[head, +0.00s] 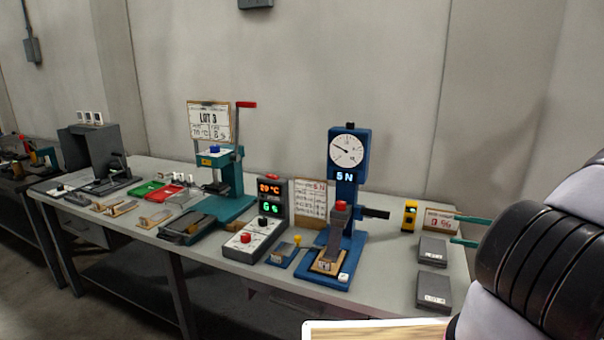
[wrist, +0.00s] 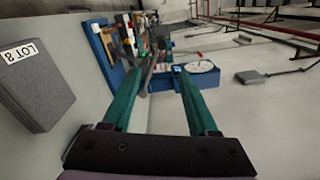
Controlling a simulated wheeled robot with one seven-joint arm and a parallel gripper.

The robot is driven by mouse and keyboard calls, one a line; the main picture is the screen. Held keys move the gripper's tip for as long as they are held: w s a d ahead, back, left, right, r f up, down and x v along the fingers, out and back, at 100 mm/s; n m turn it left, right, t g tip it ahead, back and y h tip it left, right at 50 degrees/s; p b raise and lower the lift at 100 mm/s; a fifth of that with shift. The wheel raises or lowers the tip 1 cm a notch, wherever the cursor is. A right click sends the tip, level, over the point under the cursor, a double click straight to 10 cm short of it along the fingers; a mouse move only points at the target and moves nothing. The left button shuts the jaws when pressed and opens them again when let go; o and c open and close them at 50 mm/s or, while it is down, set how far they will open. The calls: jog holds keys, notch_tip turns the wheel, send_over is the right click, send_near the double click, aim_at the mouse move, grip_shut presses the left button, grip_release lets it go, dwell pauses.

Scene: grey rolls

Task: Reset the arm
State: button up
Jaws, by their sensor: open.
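My arm comes in from the right edge in the head view. My gripper (head: 454,229) has two teal fingers, apart and pointing left over the right end of the bench. Nothing shows held between them. In the wrist view my gripper (wrist: 160,78) is also open and empty, with the blue gauge stand (wrist: 170,80) beyond the fingertips. In the head view that blue stand (head: 343,190) is upright with a round dial and a "5 N" display.
The grey bench (head: 390,275) carries a teal press (head: 232,185), a control box with red and green readouts (head: 268,205), a yellow device (head: 410,215) and grey blocks (head: 433,288). One block (wrist: 35,85) lies left of my fingers. A wooden-topped surface (head: 375,330) is at bottom.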

jog(key=s+a+r+n+h, duration=0.1)
jog(key=s+a+r+h, duration=0.2)
jog(key=r, duration=0.7)
jog(key=s+a+r+n+h, duration=0.1)
jog(key=s+a+r+h, duration=0.3)
jog(key=r, duration=0.6)
jog(key=s+a+r+n+h, duration=0.1)
jog(key=s+a+r+h, duration=0.2)
jog(key=a+r+h, duration=0.4)
notch_tip(320, 180, up, 4)
jog(key=shift+s+a+r+n+h, duration=0.1)
jog(key=shift+s+a+n+h, duration=0.25)
jog(key=shift+a, duration=0.55)
